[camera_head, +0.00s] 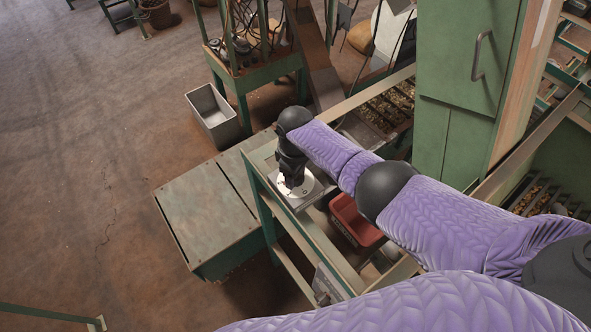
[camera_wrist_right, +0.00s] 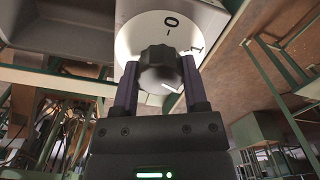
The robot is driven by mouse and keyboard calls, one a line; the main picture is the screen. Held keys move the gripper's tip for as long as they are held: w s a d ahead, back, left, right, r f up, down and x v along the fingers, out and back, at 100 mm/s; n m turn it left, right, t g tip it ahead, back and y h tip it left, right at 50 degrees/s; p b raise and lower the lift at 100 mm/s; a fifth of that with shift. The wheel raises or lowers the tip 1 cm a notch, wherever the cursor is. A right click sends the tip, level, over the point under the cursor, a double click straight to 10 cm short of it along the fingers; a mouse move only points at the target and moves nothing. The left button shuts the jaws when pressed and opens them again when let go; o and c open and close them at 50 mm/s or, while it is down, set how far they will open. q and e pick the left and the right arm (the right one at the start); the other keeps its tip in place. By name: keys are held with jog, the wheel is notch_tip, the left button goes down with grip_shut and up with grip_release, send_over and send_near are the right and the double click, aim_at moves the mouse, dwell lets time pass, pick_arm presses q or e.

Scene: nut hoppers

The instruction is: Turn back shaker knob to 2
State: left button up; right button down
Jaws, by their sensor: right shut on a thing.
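A dark round shaker knob (camera_wrist_right: 158,65) sits in front of a white dial plate (camera_wrist_right: 185,28) in the right wrist view. My right gripper (camera_wrist_right: 160,85) is shut on the knob, with one finger on each side of it. In the head view my right gripper (camera_head: 292,182) points down onto the white dial (camera_head: 308,187) on a metal plate at the corner of a green frame. There the knob is hidden by the gripper. My left gripper is not in view.
A red bin (camera_head: 354,222) stands inside the green frame, right of the dial. A green box (camera_head: 208,214) stands left of the frame. A grey open bin (camera_head: 212,114) is on the floor behind it. A tall green cabinet (camera_head: 466,70) rises at the right.

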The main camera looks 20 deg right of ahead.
jog(key=shift+w+r+m, duration=0.1)
jog(key=shift+m, duration=0.5)
jog(key=shift+c, duration=0.5)
grip_release()
notch_tip(320, 180, up, 10)
jog(key=p, duration=0.3)
